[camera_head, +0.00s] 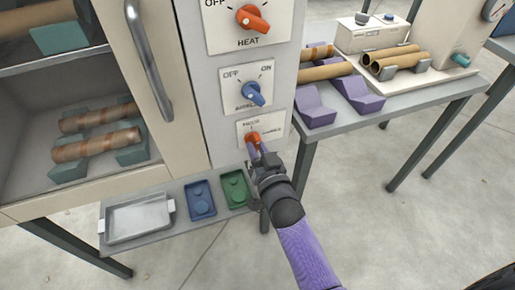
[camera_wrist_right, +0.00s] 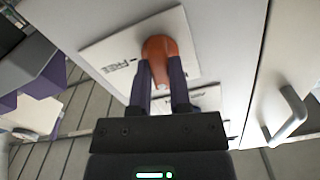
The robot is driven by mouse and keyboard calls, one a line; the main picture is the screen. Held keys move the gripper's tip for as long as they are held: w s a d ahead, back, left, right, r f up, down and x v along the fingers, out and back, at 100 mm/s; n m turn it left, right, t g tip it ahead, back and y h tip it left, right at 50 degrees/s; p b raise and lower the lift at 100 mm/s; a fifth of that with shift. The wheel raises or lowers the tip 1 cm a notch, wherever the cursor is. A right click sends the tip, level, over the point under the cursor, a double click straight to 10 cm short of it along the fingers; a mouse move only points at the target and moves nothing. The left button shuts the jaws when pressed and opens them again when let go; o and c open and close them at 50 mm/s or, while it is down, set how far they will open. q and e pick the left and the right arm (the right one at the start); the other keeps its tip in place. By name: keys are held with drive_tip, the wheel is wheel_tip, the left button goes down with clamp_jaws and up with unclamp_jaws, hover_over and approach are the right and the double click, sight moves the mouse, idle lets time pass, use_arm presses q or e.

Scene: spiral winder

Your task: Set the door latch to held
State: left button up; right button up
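The door latch is an orange-red knob (camera_head: 253,138) on a small white label plate (camera_head: 272,124), low on the grey panel right of the cabinet door. In the right wrist view the knob (camera_wrist_right: 160,48) sits on its tilted plate (camera_wrist_right: 108,50), with the word FREE readable to its left. My right gripper (camera_head: 257,147) reaches the knob from below right. Its two purple fingers (camera_wrist_right: 160,75) stand one on each side of the knob's grip, with no clear gap beside it. The fingers partly hide the lower plate. My left gripper is not in view.
Above the latch are a blue knob (camera_head: 253,93) marked OFF and ON and an orange HEAT knob (camera_head: 252,18). The cabinet door handle (camera_head: 148,60) is to the left. A metal tray (camera_head: 138,218), blue dish (camera_head: 200,200) and green dish (camera_head: 235,188) lie on the shelf below.

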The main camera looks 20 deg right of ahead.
clamp_jaws()
drive_tip(key=shift+r+n+p, duration=0.1)
drive_tip(key=shift+n+p, duration=0.35)
drive_tip(key=shift+n, duration=1.25)
drive_tip(key=o, duration=0.8)
unclamp_jaws()
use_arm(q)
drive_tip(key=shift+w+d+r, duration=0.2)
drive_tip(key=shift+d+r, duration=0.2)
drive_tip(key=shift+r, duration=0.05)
use_arm(e)
drive_tip(key=shift+s, duration=0.1)
